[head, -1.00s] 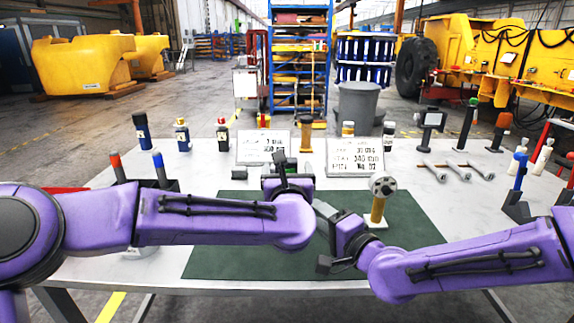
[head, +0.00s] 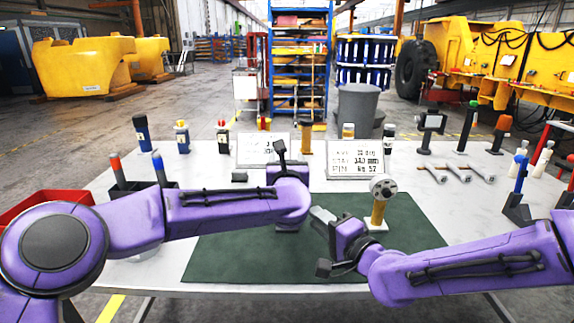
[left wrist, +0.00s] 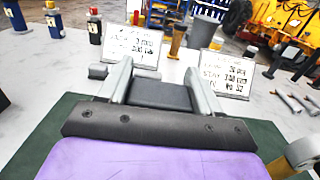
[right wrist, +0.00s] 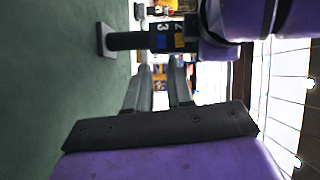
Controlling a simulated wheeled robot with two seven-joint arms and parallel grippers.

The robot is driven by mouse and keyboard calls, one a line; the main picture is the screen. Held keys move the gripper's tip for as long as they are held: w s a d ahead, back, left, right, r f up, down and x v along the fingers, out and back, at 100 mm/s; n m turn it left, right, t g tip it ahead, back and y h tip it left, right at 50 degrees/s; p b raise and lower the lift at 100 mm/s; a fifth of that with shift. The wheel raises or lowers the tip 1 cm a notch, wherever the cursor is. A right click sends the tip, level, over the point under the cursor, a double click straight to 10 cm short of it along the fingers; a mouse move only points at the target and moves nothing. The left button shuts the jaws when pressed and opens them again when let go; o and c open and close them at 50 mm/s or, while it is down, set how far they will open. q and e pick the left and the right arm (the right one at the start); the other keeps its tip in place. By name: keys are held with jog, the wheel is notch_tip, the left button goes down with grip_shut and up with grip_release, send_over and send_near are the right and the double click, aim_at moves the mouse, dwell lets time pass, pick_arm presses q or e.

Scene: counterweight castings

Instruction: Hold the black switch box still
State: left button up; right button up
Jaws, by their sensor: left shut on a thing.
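The black switch box (left wrist: 160,96) is between the two fingers of my left gripper (left wrist: 162,82), which is shut on it. In the right wrist view the box (right wrist: 164,38) shows coloured marks and a figure, on a dark post with a flat foot on the green mat. In the head view my left gripper (head: 287,172) is above the mat's far part and its arm hides most of the box. My right gripper (head: 322,214) is lower and to the right, apart from the box. Its fingers (right wrist: 158,80) have a gap between them and hold nothing visible.
A tan post with a round grey head (head: 380,205) stands close right of my right gripper. White printed signs (head: 355,160) stand behind. A red tray (head: 40,200) is at the left. The green mat (head: 230,255) is clear in front.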

jog(key=m, duration=0.1)
jog(key=s+f+m, duration=0.1)
jog(key=s+m, duration=0.1)
jog(key=m, duration=0.1)
jog(key=shift+a+f, duration=0.1)
jog(key=shift+f, duration=0.2)
grip_shut()
jog(key=s+m, duration=0.1)
jog(key=m, duration=0.4)
jog(key=s+r+m+t+h, duration=0.1)
jog(key=m, duration=0.5)
jog(key=s+m, duration=0.1)
jog(key=m, duration=0.4)
jog(key=shift+s+r+m, duration=0.25)
jog(key=shift+s+m, duration=0.05)
jog(key=x, duration=1.4)
jog(key=shift+d, duration=0.25)
jog(key=shift+w+a+r+t+h, duration=0.1)
jog(key=shift+w+t+h, duration=0.05)
jog(key=shift+t+h, duration=0.15)
